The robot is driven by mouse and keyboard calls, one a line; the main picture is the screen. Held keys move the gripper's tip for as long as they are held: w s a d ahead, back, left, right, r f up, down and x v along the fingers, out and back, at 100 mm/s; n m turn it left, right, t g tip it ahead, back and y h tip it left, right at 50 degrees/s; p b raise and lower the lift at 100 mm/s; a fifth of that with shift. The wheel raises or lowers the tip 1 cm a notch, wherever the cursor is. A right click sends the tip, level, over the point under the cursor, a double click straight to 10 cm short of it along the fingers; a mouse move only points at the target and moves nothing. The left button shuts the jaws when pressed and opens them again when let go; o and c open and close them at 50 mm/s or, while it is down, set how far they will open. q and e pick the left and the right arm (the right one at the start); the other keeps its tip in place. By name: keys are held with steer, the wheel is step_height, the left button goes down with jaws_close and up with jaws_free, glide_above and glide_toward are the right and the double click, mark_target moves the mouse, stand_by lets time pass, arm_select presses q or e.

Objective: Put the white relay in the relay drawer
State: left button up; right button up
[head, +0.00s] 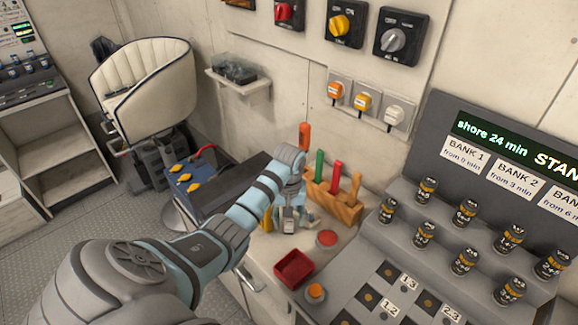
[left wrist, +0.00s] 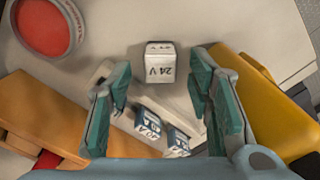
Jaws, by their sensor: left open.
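A white relay marked 24 V (left wrist: 160,66) stands on the pale bench top, just ahead of and between the fingers of my left gripper (left wrist: 160,105) in the left wrist view. The gripper is open and the relay is not clamped. Two blue-and-white relays, one marked 40 A (left wrist: 148,125) and another beside it (left wrist: 178,141), sit nearer the wrist on a pale raised piece. In the head view my left gripper (head: 290,222) points down at the bench, largely hiding the relays. I cannot identify the relay drawer for certain. My right gripper is not in view.
A wooden holder (head: 334,208) with coloured handles stands behind the gripper. A yellow object (left wrist: 270,105) lies close to the right finger. A sloped panel (head: 365,310) rises at right.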

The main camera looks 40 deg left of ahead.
arm_select(q)
step_height(320, 180, down, 2)
steer(key=shift+f, duration=0.15)
steer(key=c, duration=1.1)
